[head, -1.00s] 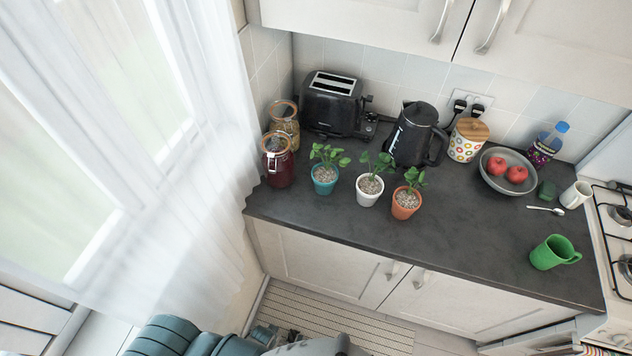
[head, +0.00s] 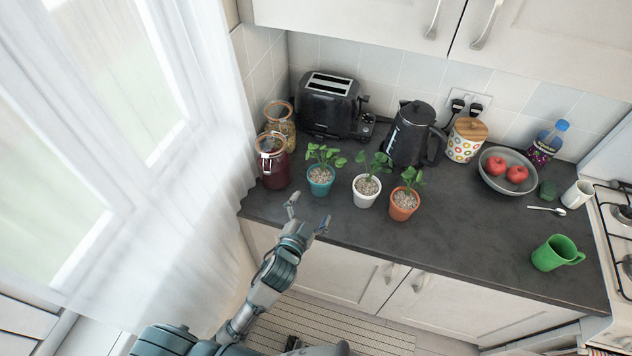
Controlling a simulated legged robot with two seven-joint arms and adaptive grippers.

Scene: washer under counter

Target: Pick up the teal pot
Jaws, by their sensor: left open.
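The teal pot (head: 320,181) stands upright on the dark counter, with pebbles and a green leafy plant in it. It is the leftmost of three potted plants. My left gripper (head: 306,213) is open and empty, just in front of the teal pot near the counter's front edge. Its two fingers are spread, one to the left and one to the right, and point toward the pot. It appears apart from the pot. My right gripper is not in view.
A white pot (head: 365,193) and a terracotta pot (head: 402,206) stand to the right. A jar of dark red contents (head: 273,168) stands close on the left. A toaster (head: 327,107) and a kettle (head: 410,137) are behind. Free counter lies right of the pots, before the green mug (head: 553,254).

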